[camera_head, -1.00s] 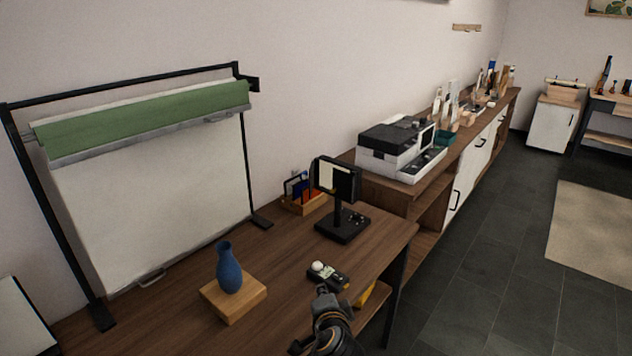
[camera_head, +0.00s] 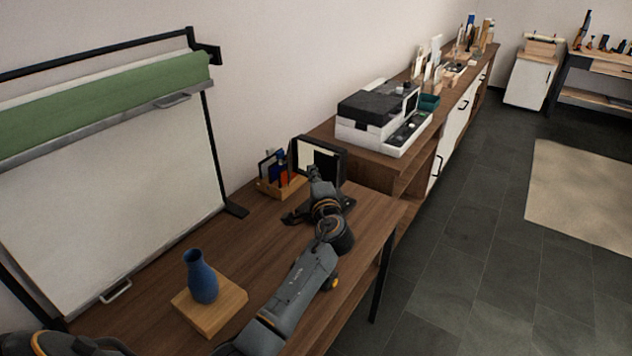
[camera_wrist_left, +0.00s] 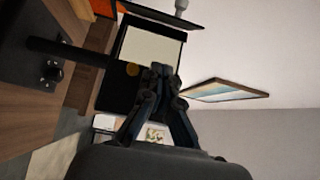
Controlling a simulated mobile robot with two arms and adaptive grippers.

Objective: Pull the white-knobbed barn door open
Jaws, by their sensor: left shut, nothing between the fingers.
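A small black lamp stands on the wooden table. Its square head (camera_head: 303,153) shows a cream panel on the left and a dark flap (camera_head: 325,165) over the right part. The wrist view, turned sideways, shows the cream panel (camera_wrist_left: 150,50), the dark flap (camera_wrist_left: 117,92) with a brass-coloured knob, and another thin flap (camera_wrist_left: 160,19) seen almost edge-on. A pale knob (camera_wrist_left: 181,4) shows near that thin flap, cut by the top edge. My left gripper (camera_head: 314,174) is shut and empty in front of the lamp head; contact cannot be told. My right gripper is out of view.
A blue vase (camera_head: 202,278) on a wooden block (camera_head: 225,307) stands near the left arm. A small holder (camera_head: 281,184) sits left of the lamp. A roller-backdrop frame (camera_head: 210,130) stands at left. A white printer (camera_head: 375,120) is on the cabinet behind.

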